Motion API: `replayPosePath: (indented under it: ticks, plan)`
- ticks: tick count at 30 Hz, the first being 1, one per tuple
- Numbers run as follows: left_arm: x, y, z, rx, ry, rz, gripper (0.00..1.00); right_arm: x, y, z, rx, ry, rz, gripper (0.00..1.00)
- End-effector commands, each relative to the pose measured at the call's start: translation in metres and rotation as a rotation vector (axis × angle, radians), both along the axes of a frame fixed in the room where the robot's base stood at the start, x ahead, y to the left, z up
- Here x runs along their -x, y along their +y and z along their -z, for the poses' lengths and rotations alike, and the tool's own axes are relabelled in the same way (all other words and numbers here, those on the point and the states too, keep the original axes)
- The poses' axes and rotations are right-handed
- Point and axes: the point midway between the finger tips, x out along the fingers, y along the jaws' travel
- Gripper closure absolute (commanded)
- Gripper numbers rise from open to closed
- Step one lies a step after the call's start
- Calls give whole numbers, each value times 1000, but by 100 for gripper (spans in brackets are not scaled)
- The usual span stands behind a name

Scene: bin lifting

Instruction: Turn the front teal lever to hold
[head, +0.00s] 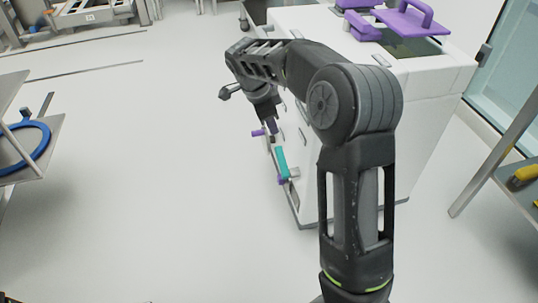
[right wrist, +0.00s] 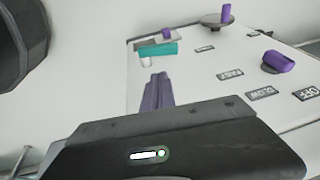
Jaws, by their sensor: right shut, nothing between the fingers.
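The teal lever (head: 281,163) is on the side of the white machine (head: 430,85), with small purple parts near it. It also shows in the right wrist view (right wrist: 157,49), lying across the picture near a purple knob. My right gripper (head: 271,127) is shut and empty, just above the teal lever in the head view. In the right wrist view its dark purplish fingers (right wrist: 157,84) are together and point towards the lever, with a small gap seen between them. My right arm hides part of the machine. My left gripper is out of view.
Purple knobs (right wrist: 278,62) and small printed labels, some reading FAST, SLOW and OFF, are on the same white panel. Purple handled lids (head: 405,20) lie on the machine's top. A shelf with a blue ring (head: 40,150) stands left. The floor between is clear.

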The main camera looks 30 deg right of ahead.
Motion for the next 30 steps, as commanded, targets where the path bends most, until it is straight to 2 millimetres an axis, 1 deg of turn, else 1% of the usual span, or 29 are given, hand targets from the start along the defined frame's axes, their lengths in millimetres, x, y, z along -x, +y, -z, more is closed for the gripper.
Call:
replayPosePath:
  ticks: [8,11,14,20,24,27,30]
  plan:
    - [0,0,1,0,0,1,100,0,0,3,-1,3,-3,100]
    - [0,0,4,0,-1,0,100,0,-2,10,-2,4,-3,100]
    - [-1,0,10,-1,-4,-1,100,0,-5,21,-2,4,-4,100]
    - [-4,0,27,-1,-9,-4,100,-1,-16,56,-2,5,-4,100]
    - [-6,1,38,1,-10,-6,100,-2,-26,85,-2,5,-4,100]
    - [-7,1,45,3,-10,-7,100,-2,-31,103,-3,4,-4,100]
    - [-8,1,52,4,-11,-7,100,-9,-33,118,-3,4,-5,100]
